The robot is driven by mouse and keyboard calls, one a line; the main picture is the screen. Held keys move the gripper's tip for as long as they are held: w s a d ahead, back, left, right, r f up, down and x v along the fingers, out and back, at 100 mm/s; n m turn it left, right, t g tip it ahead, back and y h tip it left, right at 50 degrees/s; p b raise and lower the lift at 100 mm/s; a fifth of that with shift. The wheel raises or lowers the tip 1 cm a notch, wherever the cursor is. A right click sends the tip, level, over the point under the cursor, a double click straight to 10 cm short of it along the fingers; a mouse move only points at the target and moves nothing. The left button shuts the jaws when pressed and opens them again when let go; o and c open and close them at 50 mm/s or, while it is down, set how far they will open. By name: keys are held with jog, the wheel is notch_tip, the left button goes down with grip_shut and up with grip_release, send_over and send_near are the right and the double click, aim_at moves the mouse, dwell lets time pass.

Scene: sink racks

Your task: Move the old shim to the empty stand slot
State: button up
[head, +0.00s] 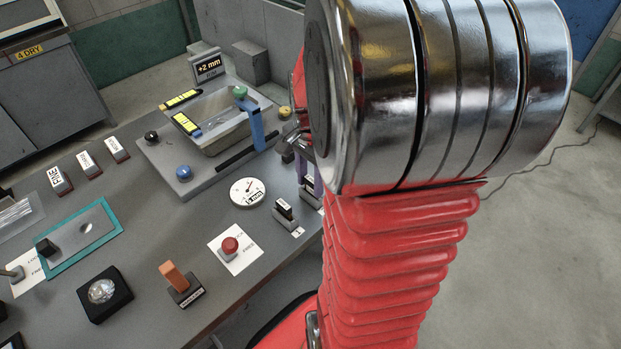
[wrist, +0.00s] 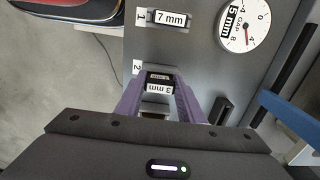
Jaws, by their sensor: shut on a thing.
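My gripper (wrist: 159,84) has purple fingers closed on the two sides of a dark block labelled 3 mm (wrist: 159,87), which I take to be the old shim. In the wrist view the block is beside the mark 2, at the stand's second place; I cannot tell whether it is seated or just above it. In the head view my gripper (head: 309,172) is mostly hidden behind my arm. A 7 mm shim (wrist: 171,18) stands in the slot marked 1; it also shows in the head view (head: 284,209).
A round gap dial (head: 247,192) lies left of the stand. Behind it is a fixture with a blue lever (head: 250,122) and a display reading +2 mm (head: 208,67). A red button (head: 230,245) and an orange block (head: 174,275) are nearer the front edge.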

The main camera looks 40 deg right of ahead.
aim_at(311, 180)
jog(key=shift+f, duration=0.55)
jog(key=o, duration=1.1)
jog(key=shift+o, duration=0.2)
jog(key=shift+r, duration=0.15)
notch_tip(311, 180, up, 14)
jog(key=shift+f, duration=0.25)
dwell(0.5)
